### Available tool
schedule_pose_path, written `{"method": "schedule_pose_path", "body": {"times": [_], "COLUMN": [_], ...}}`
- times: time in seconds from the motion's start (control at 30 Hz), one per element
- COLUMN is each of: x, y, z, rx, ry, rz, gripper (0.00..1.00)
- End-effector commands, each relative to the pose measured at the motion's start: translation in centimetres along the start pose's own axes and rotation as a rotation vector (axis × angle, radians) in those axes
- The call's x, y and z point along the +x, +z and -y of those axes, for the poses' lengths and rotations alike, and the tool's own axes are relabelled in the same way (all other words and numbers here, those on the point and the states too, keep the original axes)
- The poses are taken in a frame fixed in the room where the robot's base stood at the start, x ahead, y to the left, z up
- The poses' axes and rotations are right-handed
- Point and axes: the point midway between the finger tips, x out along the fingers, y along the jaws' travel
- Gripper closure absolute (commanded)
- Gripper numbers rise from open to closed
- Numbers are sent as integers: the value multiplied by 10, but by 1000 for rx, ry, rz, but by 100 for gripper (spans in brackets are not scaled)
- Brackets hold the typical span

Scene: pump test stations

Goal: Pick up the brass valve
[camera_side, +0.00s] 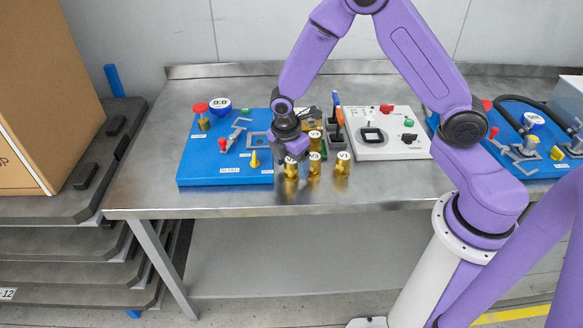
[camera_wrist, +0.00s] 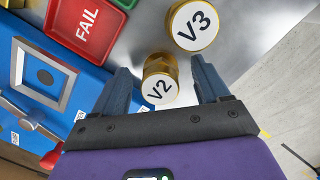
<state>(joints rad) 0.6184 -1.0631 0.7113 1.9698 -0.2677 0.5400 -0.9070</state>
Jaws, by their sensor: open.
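Several brass valves with white round caps stand on the metal bench in the side view: one nearly under my gripper (camera_side: 291,172), one in the middle (camera_side: 314,168), one to the right (camera_side: 341,168) and one behind (camera_side: 315,145). In the wrist view, the brass valve marked V2 (camera_wrist: 160,82) shows between the two fingers, upright. The larger-looking valve marked V3 (camera_wrist: 193,24) is beyond it, to the upper right. My gripper (camera_side: 291,157) is open and points down; the fingers also show in the wrist view (camera_wrist: 160,68). Whether they touch V2 cannot be told.
A blue test board (camera_side: 222,170) with fittings lies left of the valves. A red tray marked FAIL (camera_wrist: 82,27) shows near V2 in the wrist view. A white panel (camera_side: 385,145) with switches lies to the right. The bench front (camera_side: 330,196) is clear.

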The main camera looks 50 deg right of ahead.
Motion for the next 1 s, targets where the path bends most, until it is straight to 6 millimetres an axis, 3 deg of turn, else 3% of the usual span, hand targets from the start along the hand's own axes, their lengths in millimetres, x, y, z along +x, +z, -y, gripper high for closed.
{"method": "schedule_pose_path", "body": {"times": [0.13, 0.4, 0.47, 0.6, 0.63, 1.0], "x": [12, 14, 14, 14, 14, 10], "y": [0, 0, 0, 0, 0, 0], "z": [0, 0, 0, 0, 0, 0], "rx": [-1, -1, -1, -1, -1, 0], "ry": [0, 2, 1, 1, 1, 2], "rz": [0, -1, -1, -1, -1, -1], "gripper": [25, 25, 42, 87, 94, 94]}}
